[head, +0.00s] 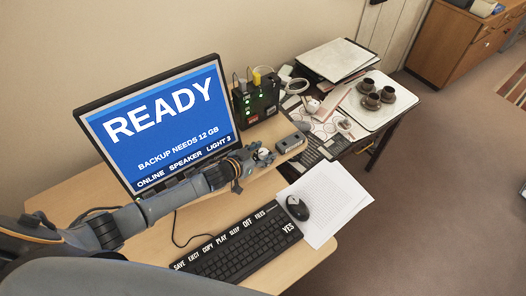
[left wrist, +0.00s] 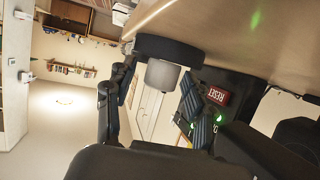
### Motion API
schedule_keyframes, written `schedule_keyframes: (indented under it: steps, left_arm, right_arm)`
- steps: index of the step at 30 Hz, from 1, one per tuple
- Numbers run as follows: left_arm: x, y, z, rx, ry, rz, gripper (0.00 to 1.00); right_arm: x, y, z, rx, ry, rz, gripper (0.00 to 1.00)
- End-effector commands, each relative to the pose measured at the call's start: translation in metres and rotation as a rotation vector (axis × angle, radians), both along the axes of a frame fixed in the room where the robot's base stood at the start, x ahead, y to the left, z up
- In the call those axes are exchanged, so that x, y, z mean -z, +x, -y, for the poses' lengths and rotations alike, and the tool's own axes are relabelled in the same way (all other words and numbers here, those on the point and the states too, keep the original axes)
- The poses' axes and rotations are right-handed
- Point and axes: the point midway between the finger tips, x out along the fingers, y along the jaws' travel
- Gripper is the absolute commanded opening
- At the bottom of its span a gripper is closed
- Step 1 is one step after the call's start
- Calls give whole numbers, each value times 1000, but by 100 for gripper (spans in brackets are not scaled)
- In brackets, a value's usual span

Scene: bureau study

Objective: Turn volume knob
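A grey cylinder on a wider black disc (left wrist: 162,74), which looks like the volume knob, shows in the left wrist view, upside down under the desk surface. My left gripper (head: 262,155) is low over the desk in front of the monitor's right edge. In the left wrist view its two dark fingers (left wrist: 152,92) are apart, one on each side of the grey cylinder. I cannot tell whether they touch it. My right gripper is not in view.
The monitor (head: 160,125) reads READY. A black box (head: 256,98) with green lights and a red RESET label (left wrist: 218,96) stands behind the gripper. The keyboard (head: 240,247), mouse (head: 297,208) and paper (head: 335,200) lie in front.

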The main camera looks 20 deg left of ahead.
Motion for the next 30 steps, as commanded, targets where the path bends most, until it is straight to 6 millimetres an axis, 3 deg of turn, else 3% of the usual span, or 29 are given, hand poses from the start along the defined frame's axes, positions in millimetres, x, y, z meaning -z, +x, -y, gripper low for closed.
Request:
schedule_keyframes:
  steps: [8, 21, 30]
  left_arm:
    - [-3, -9, -5, 0, 0, -1, 54]
    - [-36, -82, -38, 0, 1, -3, 54]
    - [-46, -100, -47, 0, 0, 0, 54]
  right_arm:
    - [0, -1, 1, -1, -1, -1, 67]
    - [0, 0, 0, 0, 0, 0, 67]
    - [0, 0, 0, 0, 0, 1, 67]
